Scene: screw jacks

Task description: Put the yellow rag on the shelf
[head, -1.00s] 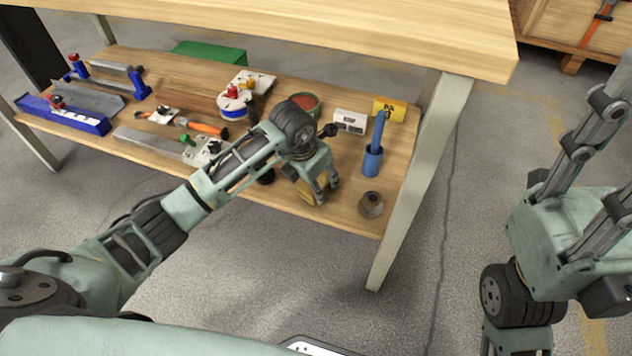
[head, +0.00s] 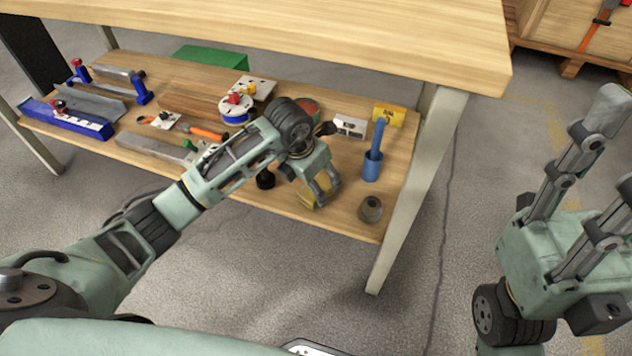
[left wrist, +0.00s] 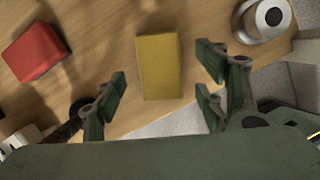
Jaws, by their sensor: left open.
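The yellow rag (left wrist: 158,66) is a flat, folded rectangle in the left wrist view. It lies on the wooden lower shelf (left wrist: 110,25), close to the shelf's edge. My left gripper (left wrist: 164,100) is open, with its fingers apart on either side of the rag's near end. I see no contact with it. In the head view, my left gripper (head: 322,196) hangs over the front of the shelf (head: 345,219) and partly hides the rag (head: 306,196). My right gripper (head: 618,140) is at the right edge, its fingers apart and empty, partly cut off.
The tabletop (head: 300,30) overhangs the shelf, and a table leg (head: 425,170) stands at right. Several tools fill the shelf's left.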

